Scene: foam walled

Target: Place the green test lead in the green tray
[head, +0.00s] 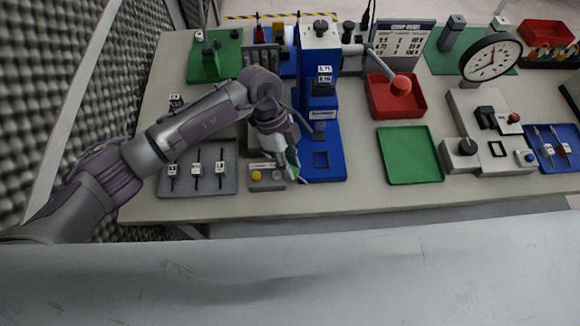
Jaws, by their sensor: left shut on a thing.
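My left gripper (288,165) reaches in from the left and points down at the front of the blue press stand, just above and behind a small button box. It is shut on a small green thing, which looks like the green test lead (292,157); the fingers hide much of it. My right gripper is not in view.
A blue stand (333,165) stands beside the gripper. A button box (267,178) and a grey tray (230,182) with several leads are to the left. A red bin (378,104) is behind the green tray, and a dial gauge (490,58) stands right of it.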

